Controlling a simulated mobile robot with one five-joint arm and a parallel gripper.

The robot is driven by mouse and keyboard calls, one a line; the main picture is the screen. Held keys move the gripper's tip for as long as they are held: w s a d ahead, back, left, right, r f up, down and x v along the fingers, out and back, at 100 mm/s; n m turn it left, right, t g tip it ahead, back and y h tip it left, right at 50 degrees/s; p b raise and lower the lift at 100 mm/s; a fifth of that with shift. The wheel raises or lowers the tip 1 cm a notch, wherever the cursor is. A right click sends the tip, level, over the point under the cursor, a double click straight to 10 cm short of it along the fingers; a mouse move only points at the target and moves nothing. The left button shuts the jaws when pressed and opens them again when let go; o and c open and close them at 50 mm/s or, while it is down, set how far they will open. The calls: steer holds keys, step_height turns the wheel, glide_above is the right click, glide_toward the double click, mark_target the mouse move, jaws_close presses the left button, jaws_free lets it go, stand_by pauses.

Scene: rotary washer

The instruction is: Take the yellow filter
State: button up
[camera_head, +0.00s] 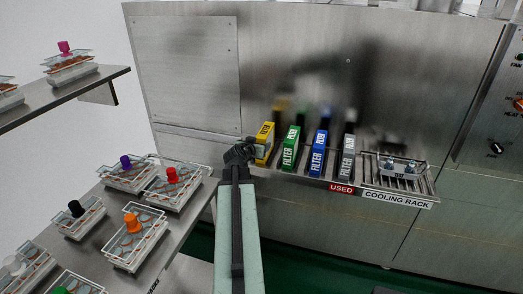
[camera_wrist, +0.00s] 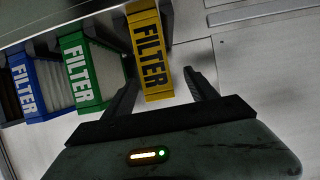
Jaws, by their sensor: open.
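The yellow filter (camera_head: 264,142) stands upright at the left end of a row of filters on the metal shelf in the head view. My gripper (camera_head: 242,150) is just left of and in front of it. In the wrist view the yellow filter (camera_wrist: 149,52) reaches down between the two open fingers of my gripper (camera_wrist: 165,82). A gap shows between the filter and the right finger. The left finger lies close to the filter; I cannot tell whether it touches.
A green filter (camera_head: 290,148), a blue filter (camera_head: 319,153) and a grey filter (camera_head: 348,157) stand right of the yellow one. A cooling rack (camera_head: 425,184) is at the right. Trays with coloured knobs stand on a table (camera_head: 190,222) and a shelf (camera_head: 70,93) at the left.

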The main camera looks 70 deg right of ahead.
steer(key=shift+f+b, duration=0.55)
steer(key=shift+f, duration=0.4)
steer(key=shift+s+b+x, duration=0.15)
steer(key=shift+b+x, duration=0.55)
steer(key=shift+x, duration=1.3)
steer(key=shift+s+b+x, duration=0.15)
steer(key=shift+b+x, duration=0.55)
steer(key=shift+x, duration=1.3)
steer(key=shift+r, duration=0.2)
steer(key=shift+c, duration=0.9)
jaws_close()
